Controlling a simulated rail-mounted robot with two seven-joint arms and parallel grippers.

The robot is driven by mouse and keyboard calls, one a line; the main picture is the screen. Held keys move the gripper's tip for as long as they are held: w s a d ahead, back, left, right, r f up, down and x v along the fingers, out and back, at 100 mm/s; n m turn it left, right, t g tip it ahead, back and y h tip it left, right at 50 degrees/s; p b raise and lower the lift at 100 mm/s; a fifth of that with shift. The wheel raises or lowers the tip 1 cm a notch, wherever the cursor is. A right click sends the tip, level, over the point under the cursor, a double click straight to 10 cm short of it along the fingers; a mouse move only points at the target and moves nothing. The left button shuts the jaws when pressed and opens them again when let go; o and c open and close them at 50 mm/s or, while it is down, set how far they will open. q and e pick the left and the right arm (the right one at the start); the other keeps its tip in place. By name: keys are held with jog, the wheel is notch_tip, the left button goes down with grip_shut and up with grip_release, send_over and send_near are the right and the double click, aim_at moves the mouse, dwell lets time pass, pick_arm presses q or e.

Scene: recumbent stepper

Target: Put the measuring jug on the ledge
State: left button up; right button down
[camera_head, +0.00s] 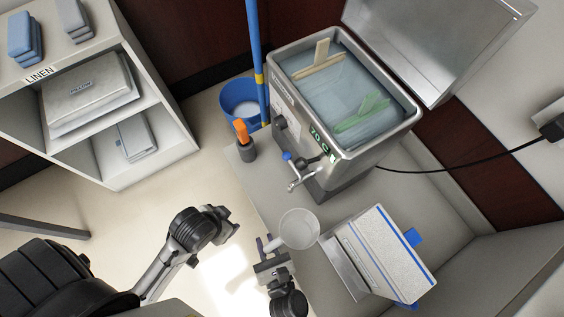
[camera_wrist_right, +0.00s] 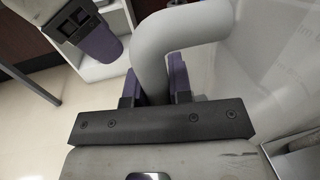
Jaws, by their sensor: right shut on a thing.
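The clear measuring jug (camera_head: 299,228) is at the lower middle of the head view, its handle towards the left. My right gripper (camera_head: 268,245) is shut on that handle. In the right wrist view the purple fingers sit on both sides of the thick grey handle (camera_wrist_right: 185,28), and the clear jug wall (camera_wrist_right: 275,70) is to the right. A pale grey ledge (camera_head: 262,200) runs below the metal tank; the jug appears over it, but I cannot tell whether they touch. My left gripper (camera_head: 228,224) is left of the jug, apart from it; its opening is unclear.
The metal water tank (camera_head: 345,148) has a raised lid (camera_head: 435,40) and a front tap (camera_head: 300,180). A white box with blue trim (camera_head: 385,250) is close right of the jug. An orange-handled tool (camera_head: 242,132) stands near a blue bucket (camera_head: 238,98). A linen shelf (camera_head: 165,150) is left.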

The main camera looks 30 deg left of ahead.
notch_tip(320, 180, down, 10)
jog(key=b, duration=0.5)
jog(key=shift+b, duration=0.3)
jog(key=shift+f, duration=0.1)
jog(key=shift+f, duration=0.15)
jog(key=c, duration=1)
grip_release()
jog(key=shift+c, duration=0.2)
